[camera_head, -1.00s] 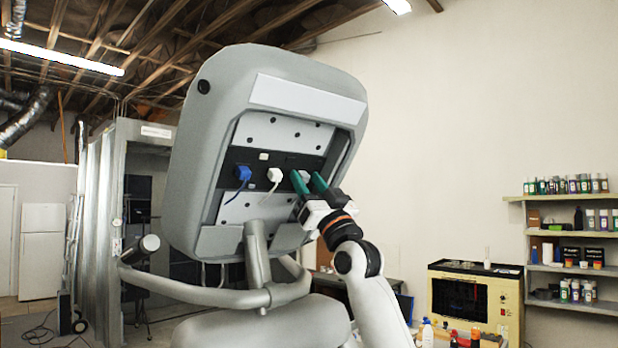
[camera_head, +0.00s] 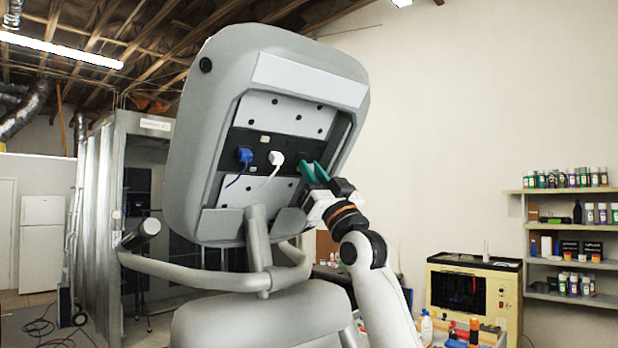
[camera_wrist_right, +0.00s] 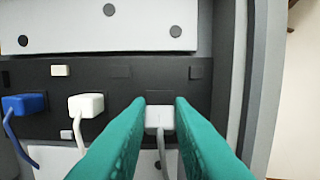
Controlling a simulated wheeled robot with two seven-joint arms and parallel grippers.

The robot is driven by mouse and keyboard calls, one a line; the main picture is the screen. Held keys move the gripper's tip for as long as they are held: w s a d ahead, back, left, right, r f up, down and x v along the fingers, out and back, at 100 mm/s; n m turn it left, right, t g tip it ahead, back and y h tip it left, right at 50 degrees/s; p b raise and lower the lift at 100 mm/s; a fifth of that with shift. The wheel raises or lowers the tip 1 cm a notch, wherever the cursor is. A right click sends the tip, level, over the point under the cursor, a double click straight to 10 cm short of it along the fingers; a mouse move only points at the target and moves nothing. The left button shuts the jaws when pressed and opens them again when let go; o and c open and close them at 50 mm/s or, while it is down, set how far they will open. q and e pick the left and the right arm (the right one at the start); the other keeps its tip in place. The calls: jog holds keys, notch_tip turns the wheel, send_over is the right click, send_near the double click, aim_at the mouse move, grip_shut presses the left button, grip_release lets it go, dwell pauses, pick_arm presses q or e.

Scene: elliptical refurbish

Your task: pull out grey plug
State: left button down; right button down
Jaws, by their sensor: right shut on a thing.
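The grey plug (camera_wrist_right: 160,117) is between the green fingers of my right gripper (camera_wrist_right: 160,110), with its grey cable hanging below it. It is at the black strip of the panel on the back of the large grey console (camera_head: 207,120); I cannot tell how deep it sits. In the head view my right gripper (camera_head: 314,173) is shut on the plug, and the fingers hide the plug there. My left gripper is not in view.
A white plug (camera_wrist_right: 87,105) and a blue plug (camera_wrist_right: 24,105) sit to the left in the same strip, cables hanging down. The console's raised side rim (camera_wrist_right: 261,90) is close on the right. A shelf (camera_head: 570,191) and a yellow-framed machine (camera_head: 474,290) stand further right.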

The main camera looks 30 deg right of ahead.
jog(key=shift+w+f, duration=0.1)
jog(key=c, duration=1.3)
grip_release()
jog(key=shift+c, duration=0.2)
jog(key=shift+o, duration=0.3)
jog(key=shift+s, duration=0.3)
jog(key=b+v, duration=0.8)
jog(key=v, duration=0.4)
jog(key=shift+d, duration=0.1)
